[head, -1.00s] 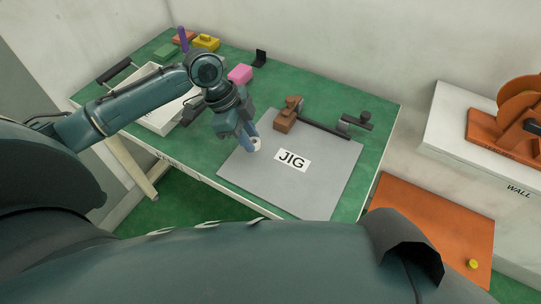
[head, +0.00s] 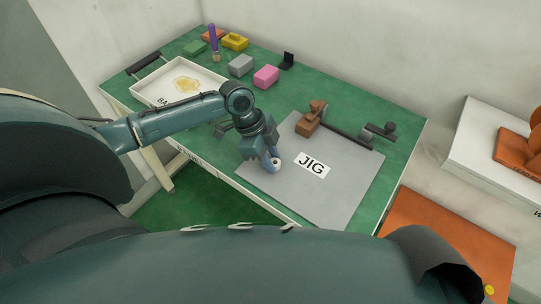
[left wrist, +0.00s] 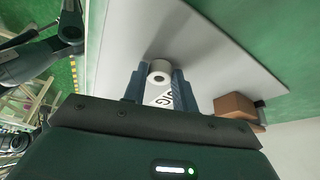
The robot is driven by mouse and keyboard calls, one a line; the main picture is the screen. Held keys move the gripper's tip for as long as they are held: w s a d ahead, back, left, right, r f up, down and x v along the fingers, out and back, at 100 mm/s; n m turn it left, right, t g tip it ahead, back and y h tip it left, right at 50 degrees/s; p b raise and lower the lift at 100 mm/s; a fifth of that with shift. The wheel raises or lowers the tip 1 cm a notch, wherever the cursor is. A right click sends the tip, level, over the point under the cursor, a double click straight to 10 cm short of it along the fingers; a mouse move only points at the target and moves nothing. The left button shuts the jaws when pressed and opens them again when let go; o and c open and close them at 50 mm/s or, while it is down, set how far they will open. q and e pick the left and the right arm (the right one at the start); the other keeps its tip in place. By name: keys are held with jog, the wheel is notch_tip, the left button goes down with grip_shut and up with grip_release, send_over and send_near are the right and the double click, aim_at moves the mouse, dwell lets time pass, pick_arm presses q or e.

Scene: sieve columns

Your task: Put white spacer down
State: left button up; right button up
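The white spacer (head: 276,163) is a small white ring with a hole. My left gripper (head: 271,160) is shut on it, over the near left part of the grey jig plate (head: 335,190). In the left wrist view the spacer (left wrist: 160,70) sits between the two blue fingertips of my left gripper (left wrist: 158,84), its hole facing the camera. I cannot tell whether the spacer touches the plate. The JIG label (head: 311,165) lies just right of it. My right gripper is not seen.
A white tray (head: 150,93), pink block (head: 266,77) and grey block (head: 240,66) are farther back on the green table.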

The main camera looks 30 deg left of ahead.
pick_arm(q)
jog(key=o, duration=0.4)
jog(key=shift+c, duration=0.2)
jog(key=v, duration=1.2)
jog(key=shift+r, duration=0.25)
jog(key=shift+d+f, duration=0.1)
